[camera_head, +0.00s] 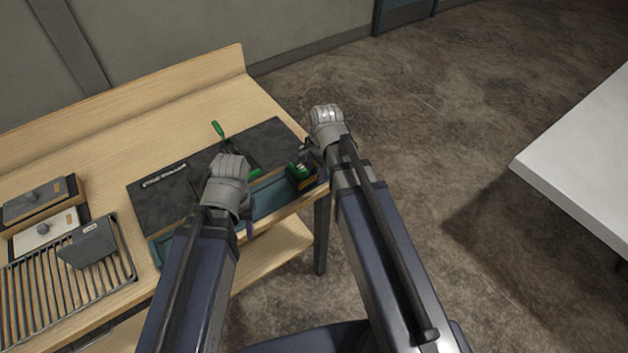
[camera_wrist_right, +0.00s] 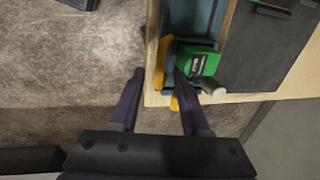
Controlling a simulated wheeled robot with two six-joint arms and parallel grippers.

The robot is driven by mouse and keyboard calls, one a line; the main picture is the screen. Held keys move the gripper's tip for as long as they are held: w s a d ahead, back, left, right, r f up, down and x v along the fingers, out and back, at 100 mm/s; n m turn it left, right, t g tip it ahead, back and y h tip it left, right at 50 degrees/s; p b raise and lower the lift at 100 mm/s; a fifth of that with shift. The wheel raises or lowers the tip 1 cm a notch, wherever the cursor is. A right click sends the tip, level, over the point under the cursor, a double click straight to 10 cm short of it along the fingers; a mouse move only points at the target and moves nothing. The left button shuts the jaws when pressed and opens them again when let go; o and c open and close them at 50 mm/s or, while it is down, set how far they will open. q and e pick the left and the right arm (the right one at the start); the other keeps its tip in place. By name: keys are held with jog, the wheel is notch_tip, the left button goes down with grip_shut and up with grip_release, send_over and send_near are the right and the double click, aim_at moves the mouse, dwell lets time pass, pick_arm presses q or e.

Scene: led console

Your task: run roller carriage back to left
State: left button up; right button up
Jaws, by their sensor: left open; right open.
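The roller carriage, a green block (camera_head: 300,172) with a dark label and orange parts, sits at the right end of a long teal trough (camera_head: 272,197) along the table's front. In the right wrist view the green block (camera_wrist_right: 198,62) has a pale grey roller end beside it. My right gripper (camera_wrist_right: 160,76) is open there, one finger beside the green block and the other over the floor; whether it touches cannot be told. It also shows in the head view (camera_head: 312,150). My left gripper (camera_head: 224,185) is over the trough's middle, its fingers mostly hidden by its wrist.
A dark mat (camera_head: 160,205) lies behind the trough. A green-handled tool (camera_head: 218,130) lies at its back edge. A wire rack (camera_head: 60,290) and a grey box (camera_head: 88,245) are at the left. A white table (camera_head: 585,150) stands at the far right, with open floor between.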

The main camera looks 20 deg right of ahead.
jog(key=shift+w+a+f+b, duration=0.1)
jog(key=shift+w+f+b, duration=0.1)
jog(key=shift+f+b, duration=0.8)
jog(key=shift+f+p, duration=0.2)
jog(key=shift+p, duration=0.1)
grip_shut()
dwell(0.5)
